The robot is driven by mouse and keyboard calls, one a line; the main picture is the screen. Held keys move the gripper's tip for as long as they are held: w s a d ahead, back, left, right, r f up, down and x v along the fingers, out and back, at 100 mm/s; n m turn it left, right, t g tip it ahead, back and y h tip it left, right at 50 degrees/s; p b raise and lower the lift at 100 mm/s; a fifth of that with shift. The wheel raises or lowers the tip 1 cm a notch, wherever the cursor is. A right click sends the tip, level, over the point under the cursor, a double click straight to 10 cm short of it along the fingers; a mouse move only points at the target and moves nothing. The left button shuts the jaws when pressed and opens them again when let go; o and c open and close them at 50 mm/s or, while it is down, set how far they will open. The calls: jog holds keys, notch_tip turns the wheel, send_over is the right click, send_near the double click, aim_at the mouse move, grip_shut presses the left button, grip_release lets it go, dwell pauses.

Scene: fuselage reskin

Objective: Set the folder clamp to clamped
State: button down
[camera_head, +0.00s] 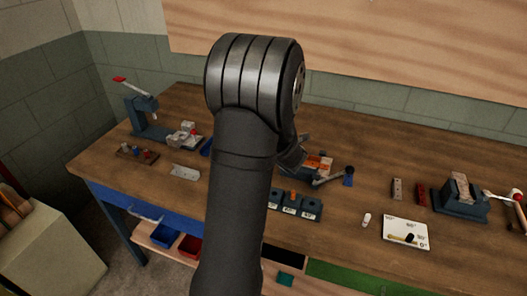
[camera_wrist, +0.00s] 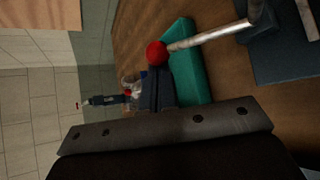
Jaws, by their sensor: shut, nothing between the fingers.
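A bare metal lever (camera_wrist: 208,36) with a red ball knob (camera_wrist: 157,53) shows in the wrist view, running up right to a dark blue-grey base (camera_wrist: 285,45). I take it for the folder clamp's handle, but no label confirms this. My gripper (camera_wrist: 156,73) is shut and empty, its dark fingers ending close by the red knob; I cannot tell whether they touch it. In the head view my arm hides most of the gripper (camera_head: 291,158) and the lever. How far the clamp is closed cannot be told.
A teal block (camera_wrist: 190,70) lies behind the knob. In the head view, a blue press (camera_head: 143,112) stands at the bench's left, a blue fixture (camera_head: 458,207) with a red-knobbed lever at the right. A white card (camera_head: 405,229) and small parts lie between; bare wood (camera_head: 380,165) shows behind.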

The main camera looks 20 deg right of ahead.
jog(key=s+d+r+m+t+y, duration=0.1)
jog(key=s+d+r+m+t, duration=0.2)
jog(key=s+d+m+t, duration=0.3)
jog(key=shift+r+m+t, duration=0.3)
jog(key=shift+m+t, duration=0.2)
jog(key=shift+t, duration=0.1)
dwell(0.5)
jog(key=s+d+r, duration=0.3)
jog(key=s+r, duration=0.8)
jog(key=shift+d, duration=0.4)
jog(key=shift+w+f, duration=0.1)
dwell(0.5)
